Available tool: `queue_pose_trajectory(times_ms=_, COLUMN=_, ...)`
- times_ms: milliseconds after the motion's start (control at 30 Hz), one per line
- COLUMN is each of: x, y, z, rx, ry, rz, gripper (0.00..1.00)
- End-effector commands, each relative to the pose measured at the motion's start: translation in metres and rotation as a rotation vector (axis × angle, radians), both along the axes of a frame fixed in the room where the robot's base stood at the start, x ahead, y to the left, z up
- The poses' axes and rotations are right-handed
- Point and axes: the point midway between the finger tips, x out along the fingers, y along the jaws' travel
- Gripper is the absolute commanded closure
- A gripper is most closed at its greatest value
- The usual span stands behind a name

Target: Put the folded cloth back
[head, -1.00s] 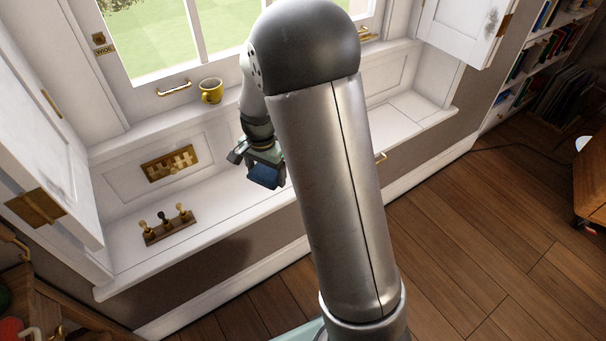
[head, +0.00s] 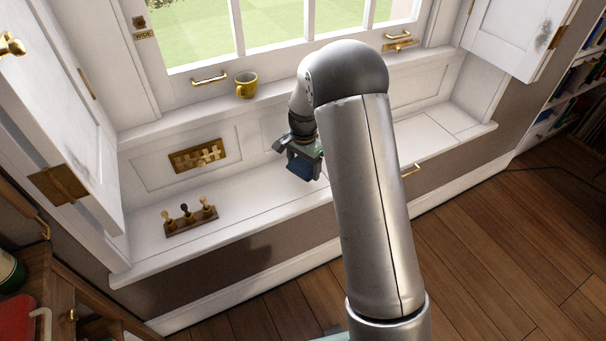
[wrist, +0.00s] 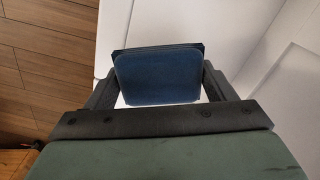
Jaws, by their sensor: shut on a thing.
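The folded cloth (head: 301,169) is a small dark blue block hanging below my gripper (head: 300,158) in the head view. In the wrist view the cloth (wrist: 158,76) sits between the two dark fingers of my gripper (wrist: 158,85), which are shut on its sides. The gripper and cloth are above the front part of the white window seat (head: 255,212). Whether the cloth touches the seat cannot be told. My arm hides part of the seat to the right.
A rack with small knobbed pegs (head: 190,217) stands on the seat at left. A brass grille (head: 198,156) is on the panel behind. An open shutter (head: 60,130) borders the left. The seat between rack and gripper is clear.

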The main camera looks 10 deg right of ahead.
Motion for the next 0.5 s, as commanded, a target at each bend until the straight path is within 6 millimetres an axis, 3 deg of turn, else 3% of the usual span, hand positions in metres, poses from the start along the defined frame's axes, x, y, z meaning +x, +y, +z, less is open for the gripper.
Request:
queue_pose_trajectory(times_ms=167, x=0.007, y=0.0, z=-0.01, rx=0.0, ry=0.0, rz=0.0, gripper=0.45)
queue_pose_trajectory(times_ms=367, x=0.01, y=0.0, z=-0.039, rx=0.0, ry=0.003, rz=0.0, gripper=0.45)
queue_pose_trajectory(times_ms=500, x=0.011, y=0.0, z=-0.043, rx=0.0, ry=-0.001, rz=0.0, gripper=0.45)
